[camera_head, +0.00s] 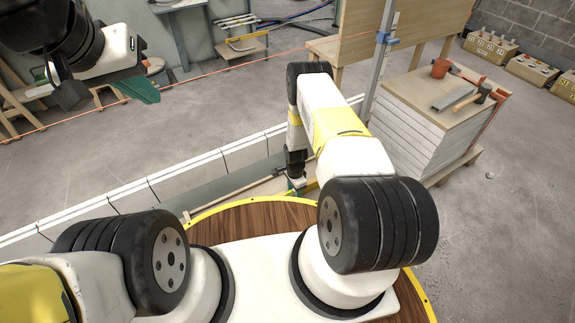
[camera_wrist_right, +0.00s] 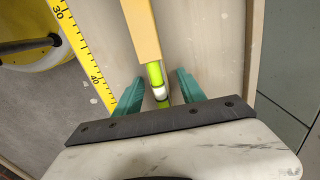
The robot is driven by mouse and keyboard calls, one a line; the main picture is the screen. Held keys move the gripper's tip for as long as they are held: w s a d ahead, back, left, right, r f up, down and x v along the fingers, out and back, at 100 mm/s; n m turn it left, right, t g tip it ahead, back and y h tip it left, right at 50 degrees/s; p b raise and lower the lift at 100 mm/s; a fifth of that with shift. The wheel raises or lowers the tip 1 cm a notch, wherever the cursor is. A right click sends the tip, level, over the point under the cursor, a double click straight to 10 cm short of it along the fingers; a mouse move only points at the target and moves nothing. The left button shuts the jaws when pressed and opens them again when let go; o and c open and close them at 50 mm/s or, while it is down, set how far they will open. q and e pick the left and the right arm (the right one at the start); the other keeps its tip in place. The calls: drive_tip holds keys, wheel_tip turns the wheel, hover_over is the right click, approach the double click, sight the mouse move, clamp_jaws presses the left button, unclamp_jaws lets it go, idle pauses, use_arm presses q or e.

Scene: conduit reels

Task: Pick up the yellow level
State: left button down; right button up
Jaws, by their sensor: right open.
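The yellow level shows in the right wrist view as a yellow-orange bar (camera_wrist_right: 142,32) with a bright green vial section at its lower end. It lies on a pale wooden board (camera_wrist_right: 205,45). My right gripper (camera_wrist_right: 157,90) is open, with one teal finger on each side of the vial section and a gap to both. The level's near end is hidden behind the gripper's dark plate.
A yellow ruler (camera_wrist_right: 78,50) lies left of the level. A low block wall (camera_head: 150,190) runs beside my base. A stack of boards (camera_head: 425,105) holds a red cup (camera_head: 440,68) and a hammer (camera_head: 470,100). Floor at right is mostly clear.

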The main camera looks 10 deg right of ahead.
clamp_jaws()
idle(1.4)
